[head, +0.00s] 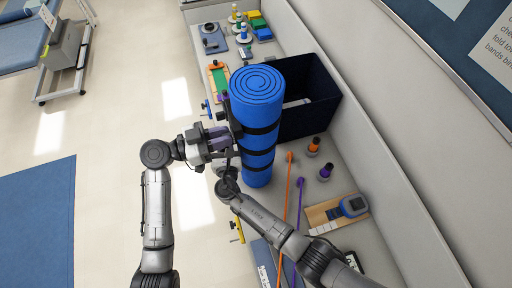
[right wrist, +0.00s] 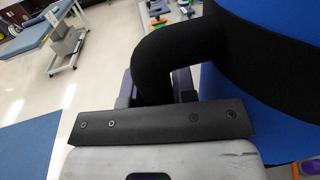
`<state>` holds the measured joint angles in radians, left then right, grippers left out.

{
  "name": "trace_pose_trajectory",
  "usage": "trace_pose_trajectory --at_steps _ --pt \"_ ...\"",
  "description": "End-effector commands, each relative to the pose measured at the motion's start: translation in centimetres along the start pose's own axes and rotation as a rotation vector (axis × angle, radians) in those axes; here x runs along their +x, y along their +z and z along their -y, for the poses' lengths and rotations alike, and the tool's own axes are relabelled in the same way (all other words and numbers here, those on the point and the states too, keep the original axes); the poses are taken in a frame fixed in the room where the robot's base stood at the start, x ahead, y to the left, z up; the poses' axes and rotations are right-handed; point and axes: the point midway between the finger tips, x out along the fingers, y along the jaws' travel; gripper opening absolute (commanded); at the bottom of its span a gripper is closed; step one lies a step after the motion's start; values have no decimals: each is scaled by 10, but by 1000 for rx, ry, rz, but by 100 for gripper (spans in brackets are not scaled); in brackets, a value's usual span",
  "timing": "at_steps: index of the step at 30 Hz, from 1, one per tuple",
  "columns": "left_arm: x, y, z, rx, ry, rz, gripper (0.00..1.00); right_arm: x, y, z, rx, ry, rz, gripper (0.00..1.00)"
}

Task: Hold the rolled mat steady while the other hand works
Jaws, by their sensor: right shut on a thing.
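The rolled mat (head: 257,92) is blue, with black bands (head: 258,152) around it. It stands upright on the counter in the head view, its spiral end up, and fills the right side of the right wrist view (right wrist: 285,70). My left gripper (head: 228,140) is at the mat's left side, and its fingertips are too hidden to show whether they are open. My right gripper (right wrist: 157,88) is low at the mat's left side, just below the left one. It is shut on a black strap loop (right wrist: 165,55) that curves out from the mat's band.
A dark bin (head: 322,85) stands right behind the mat. A wall bounds the counter. Open floor lies left.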

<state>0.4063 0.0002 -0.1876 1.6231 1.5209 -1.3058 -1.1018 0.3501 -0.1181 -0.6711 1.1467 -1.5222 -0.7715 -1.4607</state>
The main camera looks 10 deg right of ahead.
Motion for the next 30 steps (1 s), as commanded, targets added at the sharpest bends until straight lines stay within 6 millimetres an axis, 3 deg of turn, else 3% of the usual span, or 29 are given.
trace_pose_trajectory --at_steps 6,17,30 --pt "0 0 0 0 0 0 40 0 0 0 -1 0 0 0" --pt "-3 0 0 0 -1 0 40 0 0 0 -1 0 0 0" --pt "-39 0 1 0 -2 2 40 0 0 0 -1 0 0 0"
